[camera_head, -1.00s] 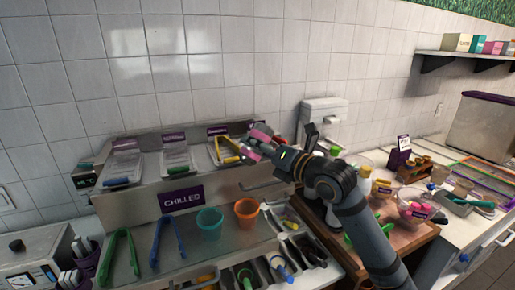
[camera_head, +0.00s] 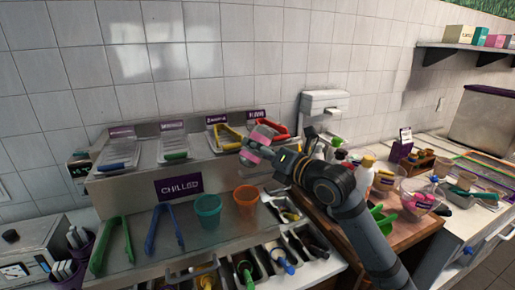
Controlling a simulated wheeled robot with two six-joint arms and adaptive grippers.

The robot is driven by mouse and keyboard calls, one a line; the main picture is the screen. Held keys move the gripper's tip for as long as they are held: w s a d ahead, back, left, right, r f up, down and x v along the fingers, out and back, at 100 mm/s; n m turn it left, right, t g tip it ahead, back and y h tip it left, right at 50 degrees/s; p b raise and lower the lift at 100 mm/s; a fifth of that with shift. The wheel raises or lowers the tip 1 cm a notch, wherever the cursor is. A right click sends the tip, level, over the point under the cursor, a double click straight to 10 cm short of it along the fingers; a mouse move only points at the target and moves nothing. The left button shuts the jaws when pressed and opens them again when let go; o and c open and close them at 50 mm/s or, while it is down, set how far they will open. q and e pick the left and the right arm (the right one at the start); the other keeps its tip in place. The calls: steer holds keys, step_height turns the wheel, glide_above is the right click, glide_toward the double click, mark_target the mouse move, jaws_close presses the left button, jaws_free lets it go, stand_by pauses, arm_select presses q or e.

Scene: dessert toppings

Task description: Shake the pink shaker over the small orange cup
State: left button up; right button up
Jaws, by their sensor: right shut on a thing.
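My right gripper (camera_head: 262,148) is shut on the pink shaker (camera_head: 251,157) and holds it in the air in front of the chilled ledge. The shaker looks tilted, and the gripper hides part of it. The small orange cup (camera_head: 246,200) stands upright on the counter, below the shaker in the picture and apart from it. The cup's inside cannot be made out. My left gripper is not in view.
A teal cup (camera_head: 208,212) stands just left of the orange cup. Green tongs (camera_head: 110,245) and blue tongs (camera_head: 163,228) lie further left. Topping bins with scoops (camera_head: 245,272) lie in front. A wooden board (camera_head: 405,232) with bowls is at the right.

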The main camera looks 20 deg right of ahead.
mark_target(258, 137)
steer(key=shift+f, duration=0.45)
steer(key=shift+r, duration=0.1)
steer(key=shift+s+r+p, duration=0.15)
steer(key=shift+r+p, duration=1.1)
steer(key=shift+r, duration=0.4)
steer(key=shift+s+r+p, duration=0.15)
steer(key=shift+r+p, duration=1.1)
steer(key=shift+r, duration=0.4)
steer(key=shift+f, duration=0.1)
step_height(258, 137, down, 8)
steer(key=b, duration=0.7)
steer(key=shift+f, duration=0.25)
steer(key=shift+r, duration=0.3)
steer(key=shift+r+p, duration=0.1)
steer(key=shift+p, duration=0.2)
